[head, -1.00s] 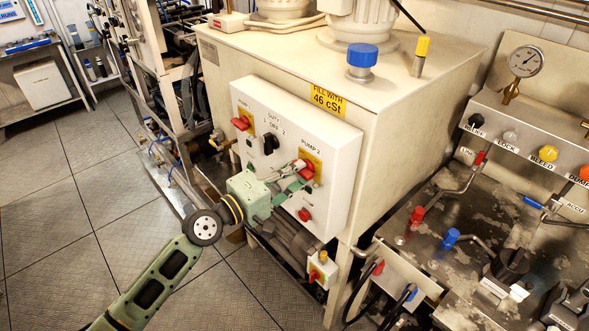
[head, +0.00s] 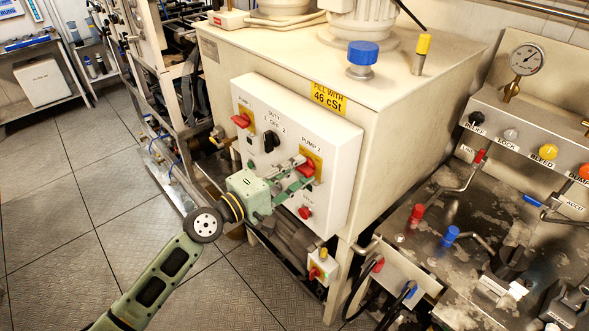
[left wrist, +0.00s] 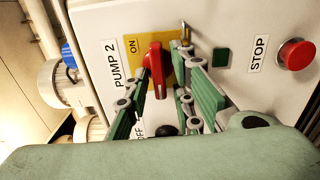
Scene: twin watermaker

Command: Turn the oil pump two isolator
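The oil pump two isolator is a red rotary handle (head: 309,167) on a yellow plate under the PUMP 2 label, at the right of the white control panel (head: 338,147). In the left wrist view the red handle (left wrist: 155,72) stands lengthwise up the picture. The ON mark shows beside it, and OFF shows partly behind a finger. My left gripper (head: 302,176) is at the handle. Its two green-padded fingers (left wrist: 168,80) are apart, one on each side of the handle, with a visible gap to the right finger. Contact with the left finger is unclear. My right gripper is not seen.
A red stop button (head: 305,213) sits below the isolator, and it also shows in the left wrist view (left wrist: 296,54). The black duty selector (head: 270,141) and pump one's red handle (head: 240,120) are to the left. A small red-yellow switch box (head: 322,267) hangs below.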

